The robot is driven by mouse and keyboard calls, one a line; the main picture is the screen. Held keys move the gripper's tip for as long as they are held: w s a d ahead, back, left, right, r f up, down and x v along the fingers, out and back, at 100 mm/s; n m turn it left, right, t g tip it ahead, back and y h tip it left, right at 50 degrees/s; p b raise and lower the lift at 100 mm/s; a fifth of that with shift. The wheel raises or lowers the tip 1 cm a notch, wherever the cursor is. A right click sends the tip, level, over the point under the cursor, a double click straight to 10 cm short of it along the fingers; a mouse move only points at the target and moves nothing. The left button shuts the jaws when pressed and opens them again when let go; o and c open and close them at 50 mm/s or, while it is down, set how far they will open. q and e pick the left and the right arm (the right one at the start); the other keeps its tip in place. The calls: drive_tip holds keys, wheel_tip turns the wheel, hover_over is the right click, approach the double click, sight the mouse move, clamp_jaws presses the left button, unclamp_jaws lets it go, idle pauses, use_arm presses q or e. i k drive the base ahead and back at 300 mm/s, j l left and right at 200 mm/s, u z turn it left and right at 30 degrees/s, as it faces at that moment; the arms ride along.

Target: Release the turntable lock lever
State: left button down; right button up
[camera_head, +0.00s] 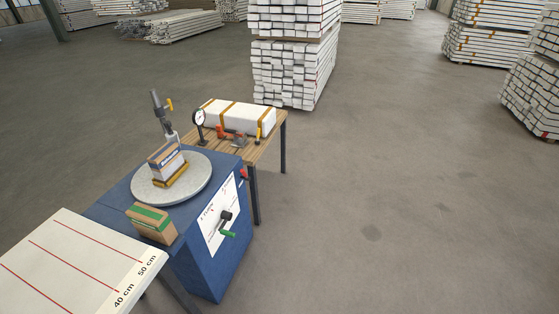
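A blue cabinet (215,255) stands left of centre. A round light-grey turntable (200,185) sits on its top. Boxes with orange and blue bands (168,163) are stacked on the turntable. The cabinet's front has a white panel (213,232) with small lettering. A black knob or handle (225,216) and a green-gripped lever (228,234) are on this panel. A small red lever or knob (244,174) is near the cabinet's upper right edge. I cannot tell which of these is the lock lever. Neither of my grippers is in view.
A cardboard box with green tape (152,222) sits at the cabinet's front left. A marked white table (75,262) is at lower left. A wooden table (262,152) behind holds a white strapped bundle (240,117) and a gauge (199,118). The floor at right is clear.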

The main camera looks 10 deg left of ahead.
sight(245, 176)
drive_tip(key=i+z, duration=0.1)
drive_tip(key=i, duration=0.4)
drive_tip(key=i+j, duration=0.2)
drive_tip(key=i, duration=0.3)
drive_tip(key=l+z, duration=0.05)
